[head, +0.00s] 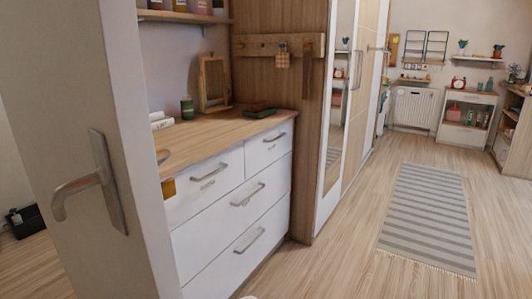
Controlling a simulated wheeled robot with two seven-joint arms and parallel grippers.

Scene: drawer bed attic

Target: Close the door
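The white door (70,90) stands open at the left of the head view, close to me. Its silver lever handle (90,185) sits on a tall plate on the face turned towards me, and the lever points left. The door's hinges and frame are not clearly visible. Neither of my grippers shows in the view, so I see nothing touching the door or handle.
A white dresser (225,210) with a wooden top stands just behind the door's edge. A tall wardrobe with a mirror (341,105) is beyond it. A striped rug (428,215) lies on the open wooden floor at right. A dark box (25,220) is at far left.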

